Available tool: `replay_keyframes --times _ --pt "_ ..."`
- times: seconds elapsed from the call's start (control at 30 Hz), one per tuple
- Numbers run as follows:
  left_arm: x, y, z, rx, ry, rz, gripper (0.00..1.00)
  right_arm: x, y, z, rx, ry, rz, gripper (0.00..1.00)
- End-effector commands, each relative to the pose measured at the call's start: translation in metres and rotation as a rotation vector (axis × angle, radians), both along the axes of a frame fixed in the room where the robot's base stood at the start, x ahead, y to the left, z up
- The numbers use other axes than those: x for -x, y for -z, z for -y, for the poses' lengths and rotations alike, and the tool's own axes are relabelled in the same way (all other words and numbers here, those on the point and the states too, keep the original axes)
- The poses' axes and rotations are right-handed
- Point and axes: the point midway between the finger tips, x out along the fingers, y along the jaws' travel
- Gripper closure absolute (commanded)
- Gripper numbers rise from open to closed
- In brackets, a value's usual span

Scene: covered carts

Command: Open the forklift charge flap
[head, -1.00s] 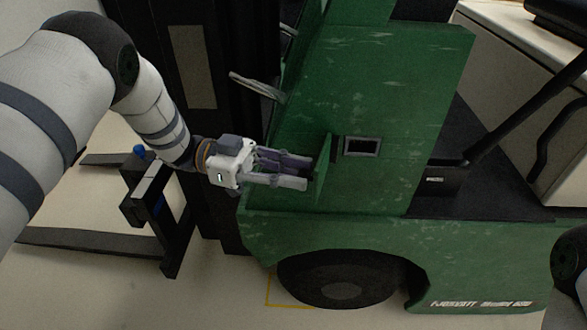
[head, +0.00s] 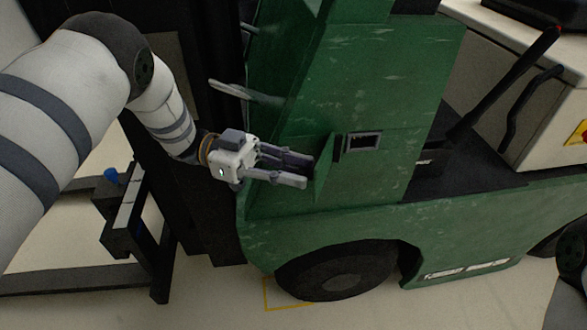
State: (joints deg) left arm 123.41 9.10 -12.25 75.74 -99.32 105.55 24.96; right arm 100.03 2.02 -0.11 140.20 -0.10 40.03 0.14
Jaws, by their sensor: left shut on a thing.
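The green forklift (head: 400,80) fills the middle of the head view. Its charge opening (head: 363,142), a small dark-framed rectangle, is uncovered on the green side panel. The charge flap (head: 325,162) is a thin green plate standing out from the panel, left of the opening, seen nearly edge-on. My left gripper (head: 309,171) comes in from the left with its fingertips at the flap's edge and is shut on it. The fingers hide part of the flap. My right gripper is out of view.
The forklift's dark mast (head: 190,110) and forks (head: 70,281) are at the left. A front wheel (head: 345,272) is below the flap. Some floor is clear in front.

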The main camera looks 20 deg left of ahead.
Motion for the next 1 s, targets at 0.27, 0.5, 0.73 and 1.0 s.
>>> replay_keyframes --times 0.27,0.5,0.73,1.0 --pt "0.0 0.001 0.0 -0.003 0.001 -0.003 1.0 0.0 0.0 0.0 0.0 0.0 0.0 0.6" --pt "0.0 0.001 0.0 -0.002 0.001 -0.002 0.61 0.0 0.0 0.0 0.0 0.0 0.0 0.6" --pt "0.0 0.0 0.0 -0.001 0.001 -0.001 0.61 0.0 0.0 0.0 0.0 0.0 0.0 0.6" --pt "-0.003 0.001 -0.042 -0.003 -0.003 0.001 0.61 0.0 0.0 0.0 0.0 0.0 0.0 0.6"
